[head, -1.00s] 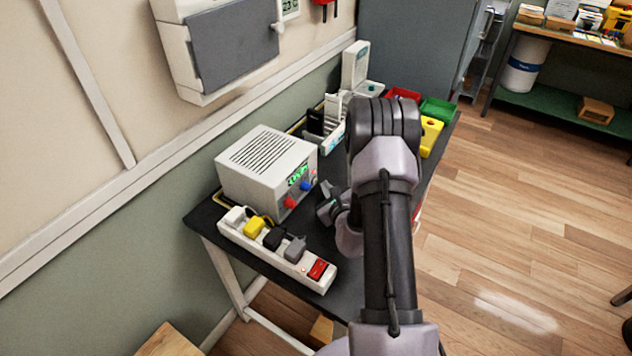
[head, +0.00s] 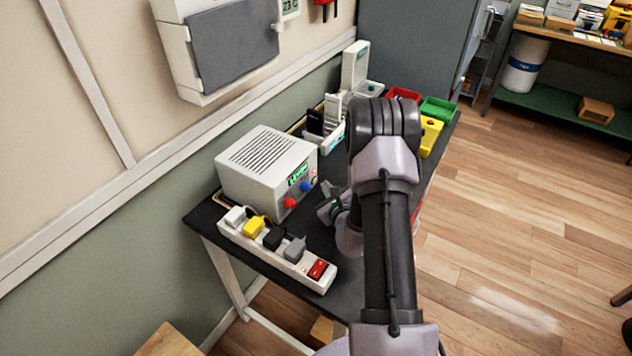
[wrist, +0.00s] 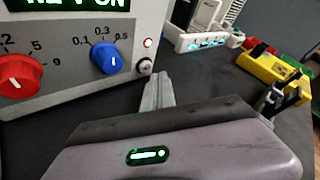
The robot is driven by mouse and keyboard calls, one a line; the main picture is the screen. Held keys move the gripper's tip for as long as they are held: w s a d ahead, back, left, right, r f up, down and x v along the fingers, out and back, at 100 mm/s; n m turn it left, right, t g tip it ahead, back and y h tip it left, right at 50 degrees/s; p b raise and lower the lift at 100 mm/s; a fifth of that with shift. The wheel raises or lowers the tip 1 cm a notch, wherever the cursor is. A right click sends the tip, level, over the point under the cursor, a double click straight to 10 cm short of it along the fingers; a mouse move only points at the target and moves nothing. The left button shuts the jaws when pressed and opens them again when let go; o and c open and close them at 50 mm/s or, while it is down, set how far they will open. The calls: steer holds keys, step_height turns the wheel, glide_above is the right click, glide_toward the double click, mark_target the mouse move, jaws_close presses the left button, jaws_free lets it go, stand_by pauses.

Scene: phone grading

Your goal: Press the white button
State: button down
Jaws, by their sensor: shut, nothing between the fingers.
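The white button (wrist: 145,66) is a small round pale cap in a dark ring at the lower right of the power supply's front, in the wrist view. A lit red lamp (wrist: 148,43) sits just above it. The power supply (head: 262,165) is a light grey box on the dark table. My gripper (wrist: 158,82) is shut and empty, its fingertips in front of the panel just below and right of the button. A gap seems to show between them. In the head view my gripper (head: 329,200) is right of the box, and my arm partly covers the area.
The blue knob (wrist: 106,59) and red knob (wrist: 20,75) are left of the button. A white power strip (head: 276,259) with several plugs lies in front of the box. Yellow (head: 430,136), green (head: 438,110) and red (head: 404,94) bins stand farther back.

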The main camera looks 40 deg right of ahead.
steer(key=shift+w, duration=0.15)
stand_by(0.5)
steer(key=shift+w+a, duration=0.15)
steer(key=shift+w, duration=0.1)
steer(key=shift+w+a, duration=0.2)
steer(key=shift+w, duration=0.2)
stand_by(0.6)
stand_by(0.4)
steer(key=shift+s+d, duration=0.35)
steer(key=shift+s, duration=0.45)
steer(key=shift+s+d+b, duration=0.15)
steer(key=shift+s+d, duration=0.2)
steer(key=shift+s, duration=0.45)
steer(key=shift+s+d+b, duration=0.15)
steer(key=shift+s+d, duration=0.15)
steer(key=shift+s, duration=0.45)
steer(key=shift+s+d+b, duration=0.15)
steer(key=shift+s+d, duration=0.2)
steer(key=shift+s, duration=0.45)
